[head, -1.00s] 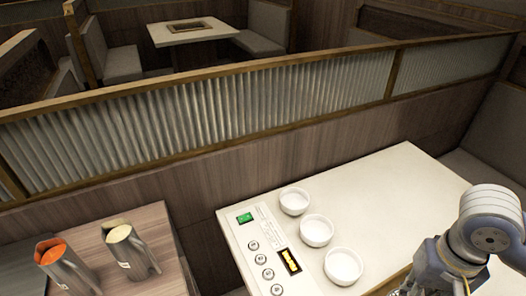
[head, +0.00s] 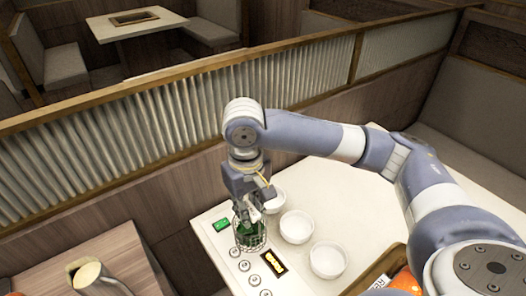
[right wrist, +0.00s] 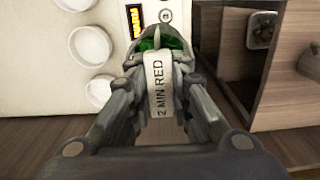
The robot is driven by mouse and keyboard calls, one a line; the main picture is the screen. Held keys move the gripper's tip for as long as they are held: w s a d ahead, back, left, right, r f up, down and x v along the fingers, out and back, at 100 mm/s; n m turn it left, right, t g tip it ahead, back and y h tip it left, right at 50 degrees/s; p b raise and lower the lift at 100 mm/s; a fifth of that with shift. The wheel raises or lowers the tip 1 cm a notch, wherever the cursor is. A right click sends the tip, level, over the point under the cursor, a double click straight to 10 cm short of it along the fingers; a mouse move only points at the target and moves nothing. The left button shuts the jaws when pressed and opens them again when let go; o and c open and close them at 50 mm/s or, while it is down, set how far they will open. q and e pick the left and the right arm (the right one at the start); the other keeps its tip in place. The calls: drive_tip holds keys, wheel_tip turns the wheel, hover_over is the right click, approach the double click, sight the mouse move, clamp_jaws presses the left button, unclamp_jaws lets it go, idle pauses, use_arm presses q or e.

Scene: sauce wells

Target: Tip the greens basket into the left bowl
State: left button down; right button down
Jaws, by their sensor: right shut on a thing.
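My right gripper (head: 256,200) is shut on the handle (right wrist: 158,85) of the greens basket (head: 250,236), a handle marked "2 MIN RED". The wire basket holds green leaves and hangs roughly upright over the control panel, beside the bowls. It also shows in the right wrist view (right wrist: 155,40), beyond the fingers. Three white bowls stand in a row. The left bowl (head: 279,203) is partly hidden by my gripper in the head view; the middle bowl (head: 297,226) and the right bowl (head: 328,260) show clearly. The bowls look empty. My left gripper is out of view.
The white table's panel has a green display (head: 221,224), several knobs and a yellow display (head: 273,262). A metal jug (head: 105,284) with pale contents stands on the wooden table at left. A low ribbed partition (head: 150,130) runs behind. Orange food (head: 402,283) shows at the lower right.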

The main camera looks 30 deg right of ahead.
drive_tip(key=w+d+n+p, duration=0.2)
drive_tip(key=w+d, duration=0.2)
drive_tip(key=w, duration=0.3)
drive_tip(key=w+d+n+p, duration=0.1)
drive_tip(key=w+d+p, duration=0.15)
drive_tip(key=w, duration=0.45)
drive_tip(key=w+d+f+n+p, duration=0.1)
drive_tip(key=w+d+f+n, duration=0.1)
drive_tip(key=d, duration=0.3)
drive_tip(key=w+d+f+n+p, duration=0.1)
drive_tip(key=w+d+f+p, duration=0.15)
drive_tip(key=d, duration=0.25)
wheel_tip(320, 180, down, 9)
drive_tip(key=d+b, duration=0.1)
drive_tip(key=b, duration=0.6)
drive_tip(key=shift+s+f, duration=0.15)
